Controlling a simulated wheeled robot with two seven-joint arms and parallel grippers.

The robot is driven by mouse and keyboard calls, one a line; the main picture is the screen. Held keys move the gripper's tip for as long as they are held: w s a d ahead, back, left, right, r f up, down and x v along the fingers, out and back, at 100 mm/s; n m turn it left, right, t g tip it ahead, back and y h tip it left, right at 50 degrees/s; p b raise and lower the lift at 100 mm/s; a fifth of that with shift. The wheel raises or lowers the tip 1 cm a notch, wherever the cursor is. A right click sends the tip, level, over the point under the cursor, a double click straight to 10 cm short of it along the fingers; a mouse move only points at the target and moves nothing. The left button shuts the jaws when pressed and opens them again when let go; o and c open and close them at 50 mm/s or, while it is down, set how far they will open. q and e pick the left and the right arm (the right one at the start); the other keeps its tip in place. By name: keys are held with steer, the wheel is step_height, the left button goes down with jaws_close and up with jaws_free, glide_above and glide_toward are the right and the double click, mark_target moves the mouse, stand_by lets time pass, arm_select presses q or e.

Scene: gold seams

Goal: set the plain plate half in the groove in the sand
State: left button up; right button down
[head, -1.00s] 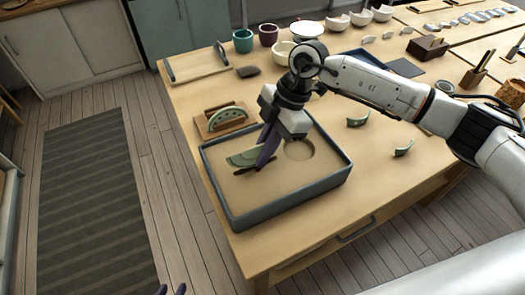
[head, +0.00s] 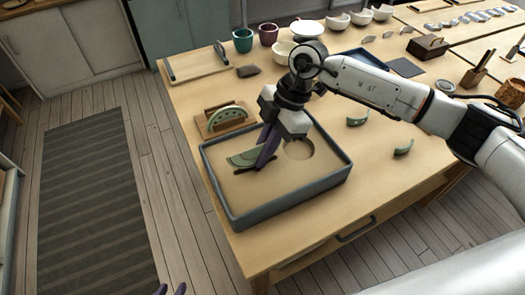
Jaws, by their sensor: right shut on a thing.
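The plain plate half (head: 242,159), pale green, is held on edge over the left part of the sand tray (head: 291,201). My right gripper (head: 264,156), with dark purple fingers, is shut on it at its right end. The plate half's lower edge is at or just above the sand; I cannot tell whether it touches. The groove is mostly hidden under the plate half and fingers, with a dark mark showing near the fingertips. My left gripper (head: 171,290) shows only its fingertips at the bottom edge, apart and empty.
A spotted green plate half (head: 224,119) stands in a wooden rack (head: 240,126) behind the tray. A round hollow (head: 299,150) lies in the sand right of the gripper. Cups and bowls stand at the back.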

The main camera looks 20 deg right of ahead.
mark_target(258, 146)
steer(key=shift+s+f, duration=0.1)
steer(key=shift+f, duration=0.05)
stand_by(0.7)
steer(key=c, duration=1.8)
jaws_free()
steer(key=shift+f, duration=0.1)
steer(key=shift+s, duration=0.1)
steer(key=shift+c, duration=0.3)
steer(key=o, duration=0.4)
steer(key=shift+f, duration=0.1)
steer(key=shift+r, duration=3.3)
